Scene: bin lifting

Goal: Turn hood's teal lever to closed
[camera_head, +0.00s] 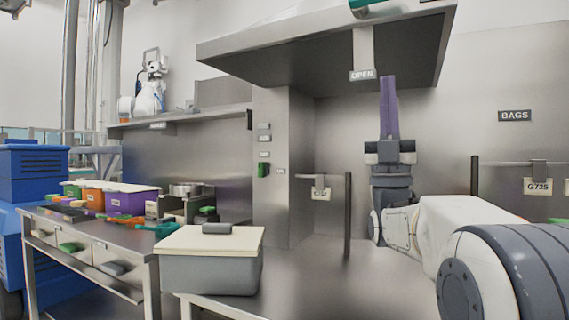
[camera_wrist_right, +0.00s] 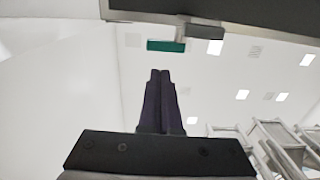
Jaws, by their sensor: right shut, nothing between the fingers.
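The metal hood (camera_head: 300,45) hangs at the top of the head view. Its teal lever (camera_head: 366,4) shows at the top edge, partly cut off, above a plate marked OPEN (camera_head: 362,75). My right gripper (camera_head: 388,80) points up in front of the hood, below and slightly right of the lever. Its purple fingers are together with nothing between them. In the right wrist view the teal lever (camera_wrist_right: 165,45) lies beyond the fingertips (camera_wrist_right: 160,72), apart from them, next to a grey block (camera_wrist_right: 205,32). My left gripper is out of view.
The dark hood edge (camera_wrist_right: 255,15) crosses the top of the right wrist view. A grey bin with a cream lid (camera_head: 210,270) stands at lower left. A table with several coloured bins (camera_head: 130,200) is behind it.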

